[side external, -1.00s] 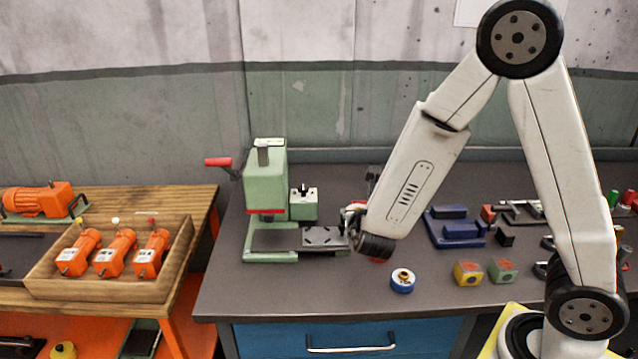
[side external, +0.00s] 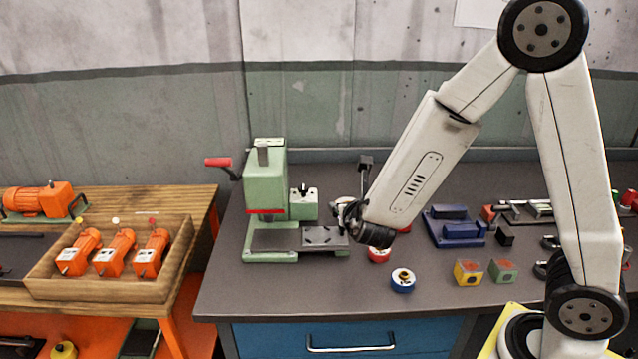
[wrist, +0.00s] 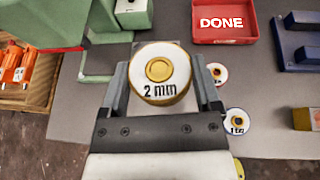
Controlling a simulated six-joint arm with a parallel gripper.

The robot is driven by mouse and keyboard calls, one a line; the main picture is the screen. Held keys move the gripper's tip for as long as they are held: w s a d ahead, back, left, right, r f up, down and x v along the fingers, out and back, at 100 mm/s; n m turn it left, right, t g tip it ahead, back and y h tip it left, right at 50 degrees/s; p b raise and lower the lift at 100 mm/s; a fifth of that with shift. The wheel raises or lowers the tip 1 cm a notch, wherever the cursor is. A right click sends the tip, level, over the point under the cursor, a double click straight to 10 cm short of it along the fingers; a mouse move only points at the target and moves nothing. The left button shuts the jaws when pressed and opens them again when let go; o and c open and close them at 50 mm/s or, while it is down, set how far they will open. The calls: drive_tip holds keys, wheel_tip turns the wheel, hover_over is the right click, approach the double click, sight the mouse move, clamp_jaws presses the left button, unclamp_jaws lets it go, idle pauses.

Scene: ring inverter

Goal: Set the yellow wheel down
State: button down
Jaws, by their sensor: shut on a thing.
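The yellow wheel (wrist: 160,62) has a white face marked "2 mm", a brass-coloured centre and a yellow rim. In the wrist view my gripper (wrist: 161,82) is shut on it, one finger on each side, with the face towards the camera. In the side view my gripper (side external: 345,212) is at the right end of the green press's grey plate (side external: 322,237), partly hidden by my wrist.
A red wheel (side external: 379,255) and a blue wheel (side external: 403,280) lie on the bench near my wrist. The green press (side external: 266,185) stands at left. A red tray marked DONE (wrist: 225,35) and a blue fixture (side external: 455,232) are to the right. Bare bench lies in front.

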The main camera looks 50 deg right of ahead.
drive_tip(key=w+a+r+n+t+y, duration=0.2)
drive_tip(key=w+a+r+n+y, duration=0.25)
drive_tip(key=r, duration=0.25)
drive_tip(key=s+d+f+m+g+h, duration=0.1)
drive_tip(key=s+f, duration=0.1)
drive_tip(key=s+d+f+m+g+h, duration=0.1)
drive_tip(key=d+f+m+h, duration=0.1)
drive_tip(key=f, duration=0.1)
drive_tip(key=s+d+f+m+h, duration=0.2)
drive_tip(key=f, duration=0.1)
drive_tip(key=shift+s+d+g+h, duration=0.2)
drive_tip(key=shift+s+g+h, duration=0.1)
drive_tip(key=shift+g, duration=0.1)
drive_tip(key=shift+s+d+f+m, duration=0.25)
drive_tip(key=shift+s+f, duration=0.05)
drive_tip(key=shift+s, duration=0.05)
drive_tip(key=w+f, duration=0.2)
drive_tip(key=w, duration=0.2)
drive_tip(key=w+d+f, duration=0.1)
drive_tip(key=w+f, duration=0.2)
drive_tip(key=w, duration=0.1)
drive_tip(key=w+f, duration=0.2)
drive_tip(key=w, duration=0.2)
drive_tip(key=shift+d+f, duration=0.25)
drive_tip(key=shift+w+f, duration=0.45)
drive_tip(key=shift+f, duration=0.1)
